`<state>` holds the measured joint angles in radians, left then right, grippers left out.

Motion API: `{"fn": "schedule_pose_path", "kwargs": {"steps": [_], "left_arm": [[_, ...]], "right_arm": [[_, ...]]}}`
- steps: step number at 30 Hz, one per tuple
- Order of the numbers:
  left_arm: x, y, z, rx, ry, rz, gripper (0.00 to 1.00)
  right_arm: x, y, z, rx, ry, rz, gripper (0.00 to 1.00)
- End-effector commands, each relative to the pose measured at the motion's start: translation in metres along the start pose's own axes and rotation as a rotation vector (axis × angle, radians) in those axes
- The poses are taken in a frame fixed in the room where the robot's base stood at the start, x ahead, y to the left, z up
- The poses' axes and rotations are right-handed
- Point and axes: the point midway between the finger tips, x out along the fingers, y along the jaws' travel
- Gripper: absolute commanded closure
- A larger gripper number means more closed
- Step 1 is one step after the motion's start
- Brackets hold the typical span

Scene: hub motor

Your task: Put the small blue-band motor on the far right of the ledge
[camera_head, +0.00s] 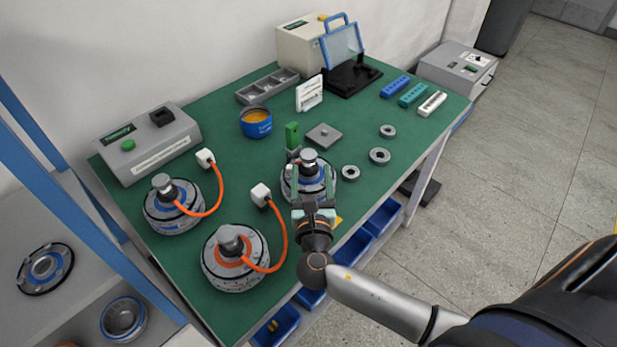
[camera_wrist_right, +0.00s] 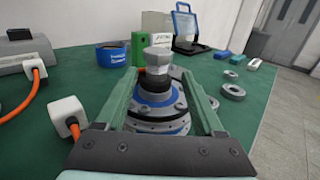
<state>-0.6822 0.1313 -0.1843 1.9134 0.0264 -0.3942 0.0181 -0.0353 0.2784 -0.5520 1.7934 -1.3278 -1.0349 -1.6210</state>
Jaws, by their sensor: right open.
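A motor with a blue band (camera_head: 322,187) stands upright on the green bench, partly hidden behind my right gripper (camera_head: 312,172). The right wrist view shows this motor (camera_wrist_right: 158,118) with a grey cap, a black neck and a blue ring. The right gripper's green fingers (camera_wrist_right: 160,88) are open, one on each side of the neck, with visible gaps. Another blue-band motor (camera_head: 160,218) with an orange cable stands at the left, and an orange-band motor (camera_head: 228,275) stands nearer the front. My left gripper is not in view.
A grey shelf (camera_head: 75,285) with blue posts at the left holds round hub parts. A blue tin (camera_head: 256,122), a green block (camera_head: 292,135), a grey plate (camera_head: 324,136) and several metal rings (camera_head: 380,156) stand around the motor. Blue bins (camera_head: 383,216) hang below the front edge.

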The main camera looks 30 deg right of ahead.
Motion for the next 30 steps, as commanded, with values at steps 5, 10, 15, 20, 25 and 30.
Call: {"fn": "schedule_pose_path", "kwargs": {"steps": [5, 10, 15, 20, 25, 30], "left_arm": [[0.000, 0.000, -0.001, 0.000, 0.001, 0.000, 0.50], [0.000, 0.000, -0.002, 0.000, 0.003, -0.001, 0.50], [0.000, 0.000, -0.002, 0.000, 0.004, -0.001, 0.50], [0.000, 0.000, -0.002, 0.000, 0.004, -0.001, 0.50], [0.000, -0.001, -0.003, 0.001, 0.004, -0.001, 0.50], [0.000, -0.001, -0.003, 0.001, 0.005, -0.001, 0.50]], "right_arm": [[0.028, 0.004, 0.001, -0.001, -0.003, -0.002, 0.30], [0.038, 0.004, 0.001, 0.000, 0.000, 0.001, 0.30], [0.038, 0.004, 0.000, 0.001, 0.000, 0.001, 0.30], [0.038, 0.004, 0.000, 0.000, 0.000, 0.001, 0.46], [0.038, 0.004, 0.000, 0.000, 0.000, 0.001, 0.65], [0.038, 0.004, 0.000, 0.000, 0.000, 0.001, 0.84]]}}
